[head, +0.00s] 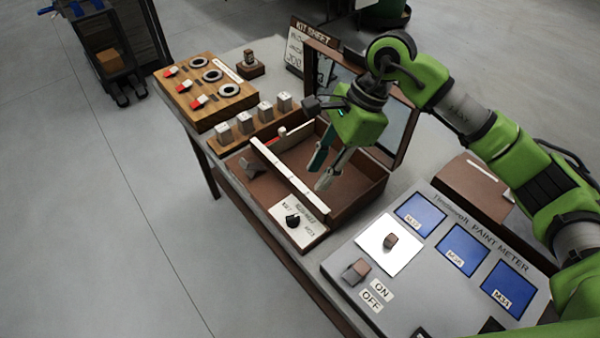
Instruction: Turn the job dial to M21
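The job dial (292,220) is a small black knob on a pale lettered plate at the front of the brown wooden box. Its lettering is small and the knob's pointing direction is hard to tell. My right gripper (318,177) hangs over the open box, above and to the right of the dial, pointing down. Its two fingers are apart with nothing between them, and it does not touch the dial. My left gripper is not in view.
The open box (372,205) has a raised lid behind my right gripper and a pale bar across it. The paint meter panel (420,285) lies to the right. Wooden boards with rings (208,76) and metal blocks (244,123) stand to the left.

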